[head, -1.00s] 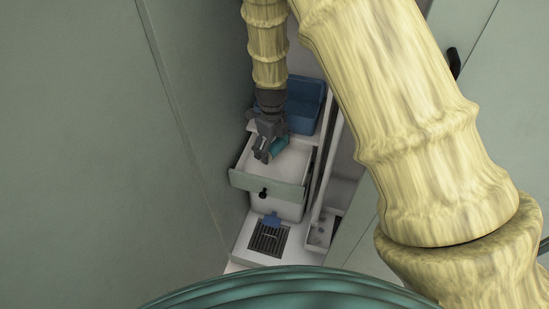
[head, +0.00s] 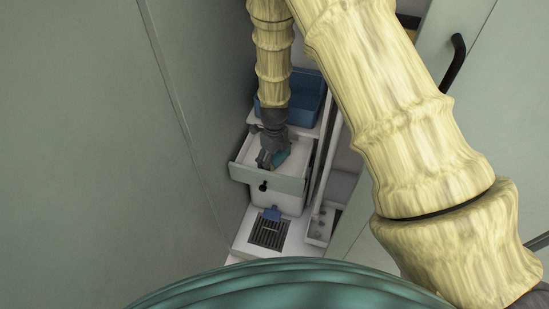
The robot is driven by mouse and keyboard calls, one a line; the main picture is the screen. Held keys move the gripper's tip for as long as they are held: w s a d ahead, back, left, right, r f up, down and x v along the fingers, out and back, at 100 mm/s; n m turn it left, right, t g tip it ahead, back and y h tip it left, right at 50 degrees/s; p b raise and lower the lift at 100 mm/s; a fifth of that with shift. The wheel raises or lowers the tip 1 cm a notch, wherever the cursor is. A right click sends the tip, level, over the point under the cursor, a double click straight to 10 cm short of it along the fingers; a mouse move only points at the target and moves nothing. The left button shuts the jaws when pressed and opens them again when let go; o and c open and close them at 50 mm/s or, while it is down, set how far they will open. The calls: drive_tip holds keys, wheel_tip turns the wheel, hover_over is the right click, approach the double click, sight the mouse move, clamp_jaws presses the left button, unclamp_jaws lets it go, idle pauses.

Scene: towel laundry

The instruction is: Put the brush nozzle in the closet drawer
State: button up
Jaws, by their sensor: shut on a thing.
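The closet drawer (head: 268,181) is pulled open, with a pale green front, a dark knob and a white inside. My gripper (head: 270,164) points down into the drawer's opening, near its middle. Much of the nozzle is hidden by the gripper. I cannot tell whether the nozzle touches the drawer floor.
A blue bin (head: 304,98) stands on the shelf behind the drawer. Below the drawer are a dark grate (head: 269,233) and a small blue piece (head: 272,213). A white tray (head: 320,225) is at the right. Closet walls stand close on both sides.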

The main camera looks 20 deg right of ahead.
drive_tip(key=shift+f, duration=0.1)
drive_tip(key=o, duration=0.9)
drive_tip(key=shift+c, duration=0.2)
wheel_tip(320, 180, up, 12)
drive_tip(key=p, duration=0.1)
drive_tip(key=shift+r, duration=0.2)
